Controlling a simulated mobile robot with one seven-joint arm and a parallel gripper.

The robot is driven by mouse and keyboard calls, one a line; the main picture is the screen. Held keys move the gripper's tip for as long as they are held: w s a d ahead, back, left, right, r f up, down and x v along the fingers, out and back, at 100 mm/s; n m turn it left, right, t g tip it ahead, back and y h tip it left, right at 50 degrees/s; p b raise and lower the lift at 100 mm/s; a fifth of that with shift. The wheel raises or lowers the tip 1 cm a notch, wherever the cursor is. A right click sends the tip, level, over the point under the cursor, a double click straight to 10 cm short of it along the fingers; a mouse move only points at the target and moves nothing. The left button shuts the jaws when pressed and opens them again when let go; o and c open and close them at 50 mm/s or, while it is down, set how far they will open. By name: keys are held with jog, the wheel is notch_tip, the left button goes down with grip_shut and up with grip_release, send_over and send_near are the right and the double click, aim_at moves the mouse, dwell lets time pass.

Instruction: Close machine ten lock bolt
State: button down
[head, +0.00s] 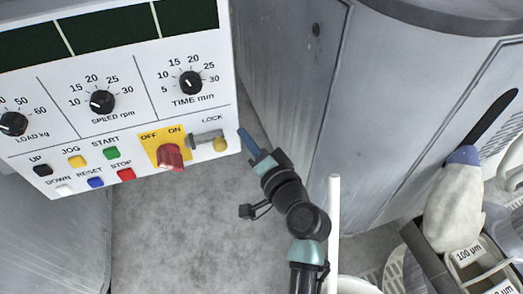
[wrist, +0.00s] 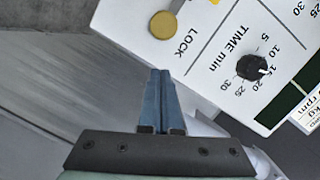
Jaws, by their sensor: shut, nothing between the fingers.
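The lock bolt (head: 204,139) is a grey bar under the LOCK label, at the lower right of the white control panel (head: 140,122) in the head view. Its round yellow knob (head: 220,144) is at the bar's right end. The knob also shows in the wrist view (wrist: 163,25), above the LOCK label. My gripper (head: 242,132) has blue fingers, shut and empty. In the head view the fingertips are just right of the knob, beyond the panel's right edge. In the wrist view the fingers (wrist: 160,73) point toward the knob, with a gap between them.
A red rotary switch (head: 170,157) on a yellow OFF/ON plate is left of the bolt. Several coloured buttons and black dials are further left. Grey floor shows below the panel.

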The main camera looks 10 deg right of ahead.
jog(key=shift+s+a+f, duration=0.1)
jog(key=shift+a+f, duration=0.2)
jog(key=shift+a, duration=0.35)
jog(key=shift+s+a+f, duration=0.1)
jog(key=shift+a+f, duration=0.2)
jog(key=shift+a, duration=0.3)
jog(key=a, duration=0.2)
jog(key=s+a+p, duration=0.1)
jog(key=a, duration=0.1)
jog(key=shift+a+r, duration=0.1)
jog(key=shift+a, duration=0.3)
jog(key=p, duration=0.2)
send_near(216, 150)
jog(key=s, duration=0.1)
jog(key=s+r, duration=0.1)
jog(key=s, duration=0.1)
jog(key=s+r, duration=0.1)
jog(key=shift+s+d+r, duration=0.2)
jog(key=shift+s+d, duration=0.15)
jog(key=shift+d, duration=0.05)
